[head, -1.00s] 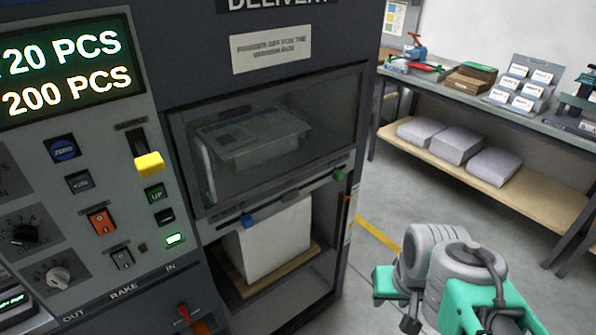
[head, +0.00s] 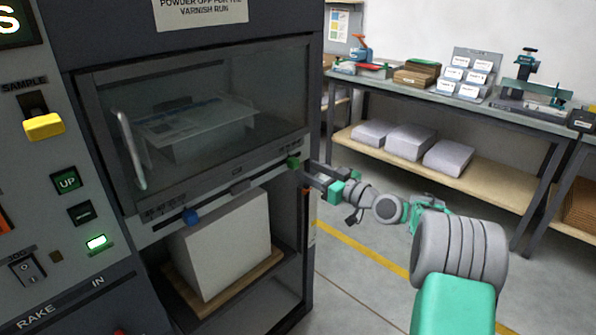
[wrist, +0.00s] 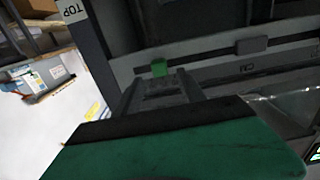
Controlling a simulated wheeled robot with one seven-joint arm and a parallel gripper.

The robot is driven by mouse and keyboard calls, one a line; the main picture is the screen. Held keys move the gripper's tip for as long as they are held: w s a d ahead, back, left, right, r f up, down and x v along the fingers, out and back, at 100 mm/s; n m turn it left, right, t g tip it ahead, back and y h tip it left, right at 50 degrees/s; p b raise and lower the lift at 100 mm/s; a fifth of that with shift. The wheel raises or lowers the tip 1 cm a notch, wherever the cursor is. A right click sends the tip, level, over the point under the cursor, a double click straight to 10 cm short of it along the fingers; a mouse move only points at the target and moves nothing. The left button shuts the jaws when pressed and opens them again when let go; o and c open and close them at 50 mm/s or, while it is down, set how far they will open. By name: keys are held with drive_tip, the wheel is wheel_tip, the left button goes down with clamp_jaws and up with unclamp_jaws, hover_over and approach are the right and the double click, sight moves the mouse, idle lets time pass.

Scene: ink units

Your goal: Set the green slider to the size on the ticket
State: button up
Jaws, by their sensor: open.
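The green slider (head: 293,162) sits near the right end of the scale rail (head: 225,193) below the clear delivery window. It also shows in the wrist view (wrist: 159,68), just beyond the fingertips. My gripper (head: 308,174) is open at the right end of the rail, close to the green slider. In the wrist view my gripper (wrist: 160,84) points at the rail, with the slider ahead of and roughly between its fingers. I cannot tell whether they touch. The scale marks are too small to read. I cannot make out a size ticket.
A blue slider (head: 190,216) is further left on the rail, with a grey block (head: 240,186) between. A white paper stack (head: 222,245) stands below. The yellow lever (head: 44,126) is on the left panel. A bench (head: 430,98) stands behind; floor is free at right.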

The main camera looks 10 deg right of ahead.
sight(297, 164)
drive_tip(key=x, duration=0.5)
drive_tip(key=shift+w+a, duration=0.15)
drive_tip(key=shift+w, duration=0.05)
clamp_jaws()
idle(1.1)
